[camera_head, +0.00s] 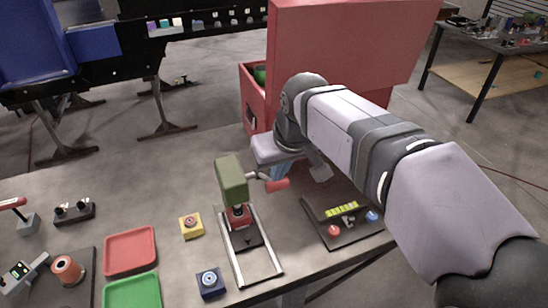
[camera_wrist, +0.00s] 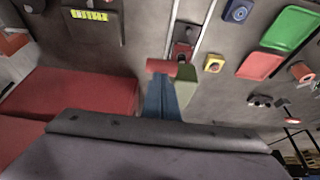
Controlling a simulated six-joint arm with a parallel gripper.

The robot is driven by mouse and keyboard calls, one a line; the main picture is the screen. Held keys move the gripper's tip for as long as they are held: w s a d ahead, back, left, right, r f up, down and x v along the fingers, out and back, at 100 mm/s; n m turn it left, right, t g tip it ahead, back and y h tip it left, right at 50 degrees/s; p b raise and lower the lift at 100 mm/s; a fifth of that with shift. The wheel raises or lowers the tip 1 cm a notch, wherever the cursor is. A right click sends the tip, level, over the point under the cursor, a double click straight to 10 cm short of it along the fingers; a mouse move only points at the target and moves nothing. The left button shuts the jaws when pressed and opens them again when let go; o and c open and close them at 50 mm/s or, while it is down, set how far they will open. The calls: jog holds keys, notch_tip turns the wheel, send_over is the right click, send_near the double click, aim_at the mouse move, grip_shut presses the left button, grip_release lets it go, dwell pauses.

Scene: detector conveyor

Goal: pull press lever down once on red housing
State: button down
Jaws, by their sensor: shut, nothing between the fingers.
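The press has a green head (camera_head: 231,180) above a red housing (camera_head: 239,217), which sits on a dark plate between two pale rails. The press lever's red handle (camera_head: 277,184) sticks out to the right of the green head. In the wrist view the handle (camera_wrist: 160,66) lies across the picture, just beyond the blue fingers of my gripper (camera_wrist: 165,82). The fingers are together and empty. I cannot tell whether they touch the handle. The green head (camera_wrist: 188,82) is beside the fingers, and the red housing (camera_wrist: 182,50) is beyond.
A large red bin (camera_head: 345,40) stands behind my arm. A dark panel (camera_head: 345,232) with red and blue buttons lies right of the press.

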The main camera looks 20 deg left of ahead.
jog(key=shift+w+a+r+p, duration=0.25)
jog(key=shift+r+p, duration=0.2)
jog(key=shift+p, duration=0.15)
jog(key=shift+w+a+r+p, duration=0.15)
jog(key=shift+w+r+p, duration=0.05)
jog(key=shift+r+p, duration=0.3)
jog(key=shift+w+a+r+p, duration=0.6)
jog(key=shift+r+p, duration=0.05)
jog(key=shift+p, duration=0.65)
notch_tip(320, 180, up, 5)
jog(key=p, duration=0.4)
